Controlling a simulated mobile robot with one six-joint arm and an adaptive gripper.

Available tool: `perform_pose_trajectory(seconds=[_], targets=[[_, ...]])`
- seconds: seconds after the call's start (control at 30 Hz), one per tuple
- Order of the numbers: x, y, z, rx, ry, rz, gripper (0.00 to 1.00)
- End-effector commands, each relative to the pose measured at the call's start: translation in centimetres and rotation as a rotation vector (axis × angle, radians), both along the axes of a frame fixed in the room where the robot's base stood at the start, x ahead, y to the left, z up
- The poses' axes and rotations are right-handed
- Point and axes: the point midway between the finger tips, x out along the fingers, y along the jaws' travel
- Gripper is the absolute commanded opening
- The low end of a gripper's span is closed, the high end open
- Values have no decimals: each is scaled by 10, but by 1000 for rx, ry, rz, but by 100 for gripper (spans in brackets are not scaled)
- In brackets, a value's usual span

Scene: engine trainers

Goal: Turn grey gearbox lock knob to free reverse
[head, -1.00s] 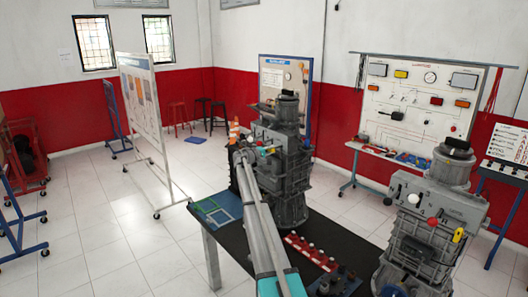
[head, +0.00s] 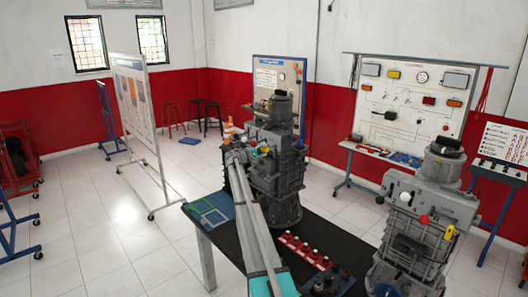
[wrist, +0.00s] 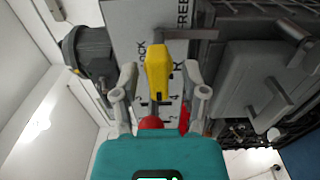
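The grey gearbox (head: 284,175) stands on the dark table, left of a second grey gearbox. In the wrist view a yellow knob (wrist: 158,72) points along the picture's vertical on a pale plate (wrist: 125,18) lettered FREE at the top and LOCK lower down. My gripper (wrist: 160,75) is open, one finger on each side of the yellow knob, with a visible gap on both sides. A red ball knob (wrist: 151,122) shows close to the gripper's body, partly hidden. In the head view my gripper (head: 262,151) is small at the gearbox's upper front.
A ribbed grey cylinder (wrist: 88,52) stands left of my fingers. The second gearbox (head: 415,235) carries red and yellow knobs at the right. A red strip of small parts (head: 303,249) lies on the table (head: 226,245).

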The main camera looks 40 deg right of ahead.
Motion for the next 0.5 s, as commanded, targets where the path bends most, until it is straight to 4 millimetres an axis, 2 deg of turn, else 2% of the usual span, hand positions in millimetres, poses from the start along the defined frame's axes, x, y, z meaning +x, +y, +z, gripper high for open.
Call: perform_pose_trajectory(seconds=[0.27, 0.5], targets=[[-1, -1, 0, -1, 0, -2, 57], [-3, 13, 0, -1, 0, -1, 57]])
